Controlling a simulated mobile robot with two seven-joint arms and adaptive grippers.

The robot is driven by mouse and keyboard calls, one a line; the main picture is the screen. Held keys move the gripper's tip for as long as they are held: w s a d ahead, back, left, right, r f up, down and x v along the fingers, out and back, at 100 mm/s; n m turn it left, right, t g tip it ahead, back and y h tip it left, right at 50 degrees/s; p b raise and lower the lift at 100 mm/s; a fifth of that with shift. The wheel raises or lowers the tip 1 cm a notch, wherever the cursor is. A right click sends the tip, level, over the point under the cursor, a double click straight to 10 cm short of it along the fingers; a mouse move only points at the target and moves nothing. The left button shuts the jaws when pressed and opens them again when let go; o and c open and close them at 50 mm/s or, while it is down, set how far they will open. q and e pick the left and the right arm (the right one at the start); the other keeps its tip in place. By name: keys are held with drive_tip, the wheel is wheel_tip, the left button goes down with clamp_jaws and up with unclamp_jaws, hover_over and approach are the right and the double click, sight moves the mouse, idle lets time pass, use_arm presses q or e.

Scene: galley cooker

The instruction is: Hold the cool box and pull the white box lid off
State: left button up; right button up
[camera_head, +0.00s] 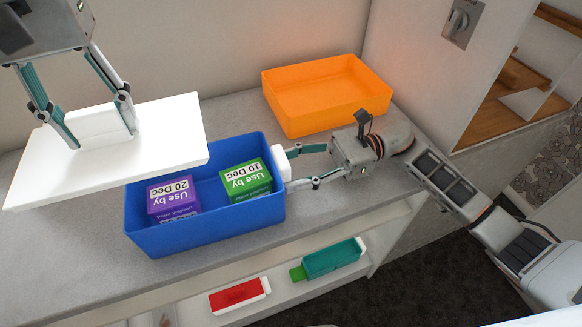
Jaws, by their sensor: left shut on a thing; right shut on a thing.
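The white box lid (165,152) is off the cool box, held in the air above the counter at the left. My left gripper (104,133) is shut on the lid's raised handle block. The blue cool box (212,223) stands open on the counter, and the lid's right end overlaps its left rear part in the picture. Inside are a purple carton (173,200) marked "Use by 20 Dec" and a green carton (246,181) marked "Use by 10 Dec". My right gripper (284,166) is shut on the white grip (279,162) at the cool box's right side.
An empty orange tray (326,94) stands behind on the grey counter (60,251). A lower shelf holds a red box (238,295) and a teal box (331,260). A wall with a switch plate (462,22) rises at the right.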

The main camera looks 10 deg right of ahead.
drive_tip(key=o, duration=1.3)
drive_tip(key=shift+d, duration=0.1)
drive_tip(key=v, duration=0.7)
drive_tip(key=shift+d, duration=0.2)
drive_tip(key=shift+s, duration=0.1)
